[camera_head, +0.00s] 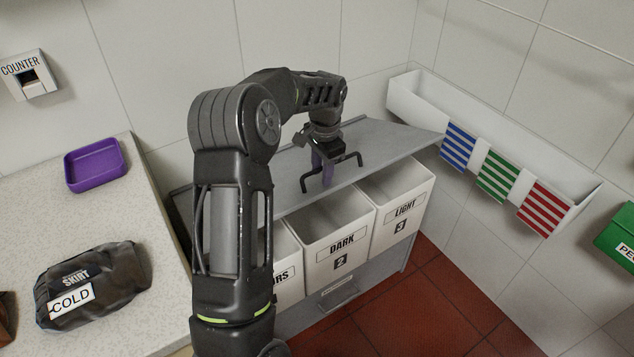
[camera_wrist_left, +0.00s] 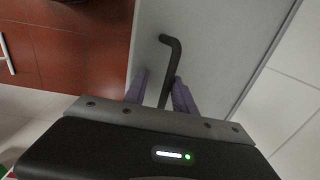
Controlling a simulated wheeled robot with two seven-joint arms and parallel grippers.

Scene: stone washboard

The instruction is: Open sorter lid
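The sorter's grey lid (camera_head: 385,138) is a flat panel above a row of white bins, with their front parts showing below its front edge. Its black bar handle (camera_head: 350,160) is on top near that edge; in the left wrist view the handle (camera_wrist_left: 170,50) runs between the fingers. My left gripper (camera_head: 326,172) points down at the handle, its purple fingers on either side of the bar. In the left wrist view the gripper (camera_wrist_left: 160,85) has a gap between its fingers, and the bar is nearer the right finger. My right gripper is out of view.
The dark bin (camera_head: 340,240) and light bin (camera_head: 402,212) are labelled; my left arm partly hides another. A counter (camera_head: 165,270) at left holds a purple tray (camera_head: 95,165) and a bagged skirt (camera_head: 90,285). A white wall trough (camera_head: 490,130) with striped flags is at right.

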